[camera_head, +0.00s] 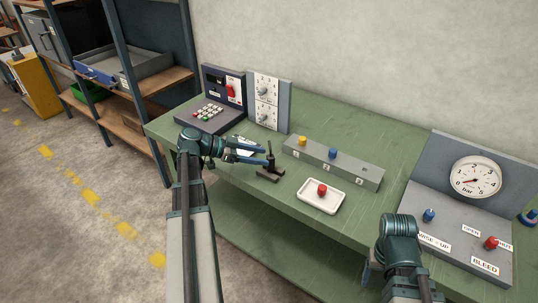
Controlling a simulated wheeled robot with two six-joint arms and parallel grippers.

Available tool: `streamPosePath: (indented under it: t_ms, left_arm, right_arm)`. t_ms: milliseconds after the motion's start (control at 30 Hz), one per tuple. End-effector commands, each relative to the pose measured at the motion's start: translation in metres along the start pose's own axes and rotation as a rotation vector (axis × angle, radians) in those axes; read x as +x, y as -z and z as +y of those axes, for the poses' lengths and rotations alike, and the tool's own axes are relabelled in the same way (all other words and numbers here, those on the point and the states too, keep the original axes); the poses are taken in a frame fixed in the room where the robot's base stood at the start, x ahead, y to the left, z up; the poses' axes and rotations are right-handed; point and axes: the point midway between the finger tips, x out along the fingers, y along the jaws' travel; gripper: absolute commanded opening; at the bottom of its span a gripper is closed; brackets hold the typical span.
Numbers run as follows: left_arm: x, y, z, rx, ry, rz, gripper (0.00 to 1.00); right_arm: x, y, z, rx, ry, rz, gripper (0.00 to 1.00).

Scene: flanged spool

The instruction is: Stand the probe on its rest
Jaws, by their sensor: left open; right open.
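A small dark stand (270,174) with a low base and a short upright is on the green workbench, just right of my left gripper. I cannot tell whether this is the rest, the probe, or both together. My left gripper (262,153) is open, low over the bench, its two fingers pointing right toward the upright. I cannot tell whether a fingertip touches it. Nothing is clearly held between the fingers. My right gripper (369,272) is at the bench's front edge, mostly hidden by its own arm, and appears empty.
A white tray (309,199) holds a red-topped piece (322,190). Behind it is a grey block (350,172) with yellow and blue knobs. A keypad unit (208,117) and dial panel (283,107) stand behind left; a gauge panel (452,166) stands right.

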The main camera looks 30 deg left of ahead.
Motion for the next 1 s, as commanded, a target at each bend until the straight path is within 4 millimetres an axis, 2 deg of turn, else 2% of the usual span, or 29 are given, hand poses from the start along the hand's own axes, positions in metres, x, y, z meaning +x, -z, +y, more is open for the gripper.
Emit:
streamPosePath:
  t_ms: [33, 200, 400, 600, 1000]
  left_arm:
    - [-0.014, 0.004, -0.001, -0.001, 0.003, 0.0, 0.62]
    - [-0.046, 0.003, -0.001, -0.001, 0.002, 0.0, 0.62]
    - [-0.07, 0.002, -0.001, 0.0, 0.001, 0.0, 0.62]
    - [-0.078, 0.0, 0.0, 0.001, -0.001, 0.0, 0.62]
    - [-0.077, 0.0, 0.0, 0.001, -0.001, 0.0, 0.62]
  right_arm:
    - [-0.009, -0.001, 0.001, 0.0, 0.0, 0.0, 0.7]
    - [-0.021, -0.001, 0.002, 0.0, 0.0, 0.0, 0.7]
    - [-0.028, -0.002, 0.003, 0.0, 0.0, 0.0, 0.7]
    - [-0.03, -0.002, 0.003, 0.0, 0.0, 0.0, 0.7]
    - [-0.029, -0.002, 0.003, 0.0, 0.0, 0.0, 0.7]
